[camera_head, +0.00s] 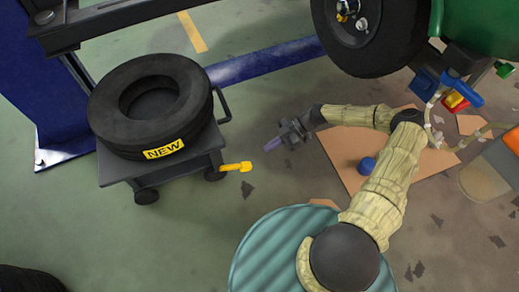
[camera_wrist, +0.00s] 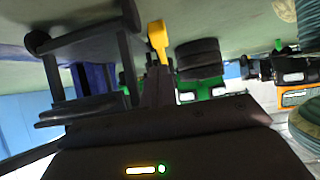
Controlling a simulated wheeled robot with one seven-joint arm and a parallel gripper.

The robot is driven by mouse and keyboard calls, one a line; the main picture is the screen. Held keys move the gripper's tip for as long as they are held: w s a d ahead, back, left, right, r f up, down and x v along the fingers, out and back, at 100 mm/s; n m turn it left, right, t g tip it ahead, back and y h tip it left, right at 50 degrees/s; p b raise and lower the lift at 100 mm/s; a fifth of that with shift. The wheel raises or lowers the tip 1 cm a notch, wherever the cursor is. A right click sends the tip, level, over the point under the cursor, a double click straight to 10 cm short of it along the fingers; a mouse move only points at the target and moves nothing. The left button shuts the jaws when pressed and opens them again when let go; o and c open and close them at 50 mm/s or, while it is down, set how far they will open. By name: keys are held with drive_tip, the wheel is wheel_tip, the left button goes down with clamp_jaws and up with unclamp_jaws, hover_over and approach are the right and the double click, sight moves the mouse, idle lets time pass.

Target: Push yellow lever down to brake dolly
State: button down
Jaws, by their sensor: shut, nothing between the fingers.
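The dolly (camera_head: 118,165) is a low dark cart on wheels at the left of the head view, with stacked tyres on it. Its yellow lever (camera_head: 236,167) sticks out to the right from its lower side. My gripper (camera_head: 273,144) is shut and empty. It is to the right of the lever's tip and a little above it in the picture, with a gap between them. In the wrist view, the yellow lever (camera_wrist: 158,40) appears just beyond the tip of my shut gripper (camera_wrist: 158,72). The dolly's dark frame (camera_wrist: 85,42) shows to its left, tilted.
Black tyres (camera_head: 150,105) with a yellow NEW label lie on the dolly. A blue beam (camera_head: 265,62) runs behind it. A raised wheel (camera_head: 365,38) and green vehicle are at upper right. Cardboard (camera_head: 350,150) lies under my arm. Floor between gripper and lever looks clear.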

drive_tip(key=v, duration=0.2)
drive_tip(key=p+v, duration=0.1)
drive_tip(key=v, duration=0.1)
drive_tip(key=shift+w+d+f, duration=0.15)
drive_tip(key=shift+d, duration=0.4)
